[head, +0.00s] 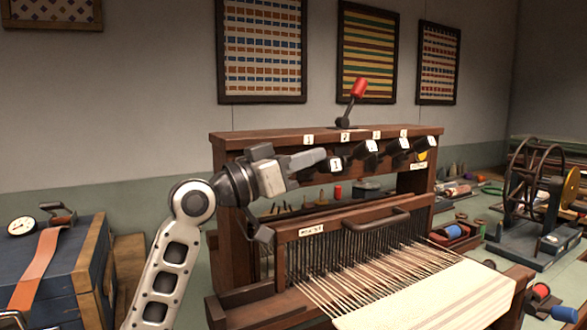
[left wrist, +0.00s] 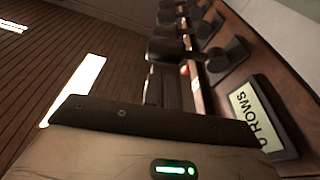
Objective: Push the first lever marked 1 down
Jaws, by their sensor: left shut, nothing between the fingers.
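The lever marked 1 (head: 336,164) is the leftmost of a row of dark levers on the front of the loom's top beam (head: 260,139). A white tag with a 1 shows on its end. My left gripper (head: 322,156) is shut and empty, its tips just left of this lever. In the left wrist view the shut fingers (left wrist: 172,88) point toward the row of dark lever handles (left wrist: 167,50). I cannot tell whether the fingertips touch lever 1. More levers (head: 368,153) stick out to its right. My right gripper is not in view.
A red-knobbed lever (head: 357,90) stands upright on the beam. A dark handle bar (head: 375,221) and white cloth (head: 430,300) lie lower on the loom. A "0 ROWS" plate (left wrist: 258,115) shows in the wrist view. A spinning wheel (head: 530,185) stands right, a blue chest (head: 50,265) left.

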